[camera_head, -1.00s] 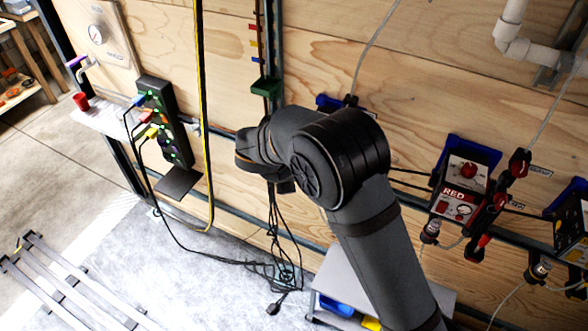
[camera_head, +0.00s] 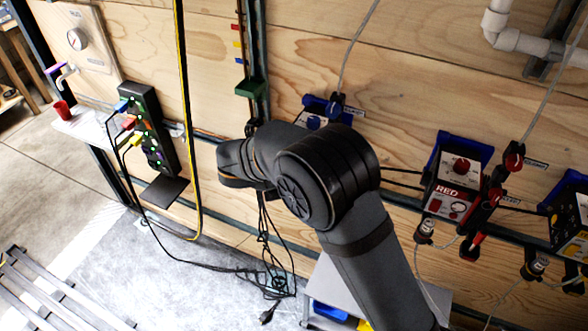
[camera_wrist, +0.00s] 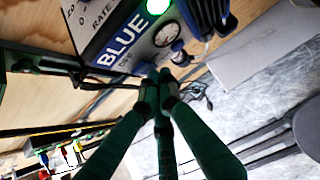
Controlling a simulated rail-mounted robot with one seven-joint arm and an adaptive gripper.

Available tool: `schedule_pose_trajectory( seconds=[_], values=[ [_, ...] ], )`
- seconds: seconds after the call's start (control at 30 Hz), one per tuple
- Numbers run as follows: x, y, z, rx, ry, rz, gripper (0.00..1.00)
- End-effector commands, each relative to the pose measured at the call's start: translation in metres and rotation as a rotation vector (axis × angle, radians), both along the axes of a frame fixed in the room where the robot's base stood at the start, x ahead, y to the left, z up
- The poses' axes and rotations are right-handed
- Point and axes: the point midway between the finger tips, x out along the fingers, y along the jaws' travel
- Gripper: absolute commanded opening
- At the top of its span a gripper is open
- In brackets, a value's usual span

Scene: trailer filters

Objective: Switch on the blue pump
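The blue pump (camera_wrist: 120,38) fills the top of the wrist view, with the word BLUE, a RATE dial and a round gauge (camera_wrist: 166,35) on its face. A green light (camera_wrist: 158,5) glows at its upper edge. In the head view only the top of the blue pump (camera_head: 322,108) shows; my arm hides the rest. My gripper (camera_wrist: 158,80) has its dark green fingertips together, close below the pump's lettering and gauge. Nothing clear is held between them. I cannot tell whether they touch the pump. My gripper is hidden in the head view.
The red pump (camera_head: 455,180) and another pump (camera_head: 570,225) hang on the wall to the right. A power strip (camera_head: 150,128) with coloured plugs is at left. Black cables (camera_head: 265,235) hang below my arm. A grey cart (camera_head: 322,285) stands beneath.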

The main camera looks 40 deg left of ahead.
Motion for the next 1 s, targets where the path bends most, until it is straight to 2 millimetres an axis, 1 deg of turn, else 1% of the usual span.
schedule_pose_trajectory(
  seconds=[0.37, 0.77, 0.87, 0.97, 1.0],
  values=[
    [0.002, 0.0, 0.018, 0.003, -0.002, 0.0, 0.0],
    [0.001, 0.0, 0.017, 0.002, -0.001, -0.001, 0.0],
    [-0.004, -0.001, 0.018, 0.003, -0.001, 0.001, 0.0],
    [-0.017, -0.003, 0.019, 0.003, -0.001, 0.002, 0.0],
    [-0.023, -0.005, 0.021, 0.004, -0.002, 0.003, 0.0]
  ],
)
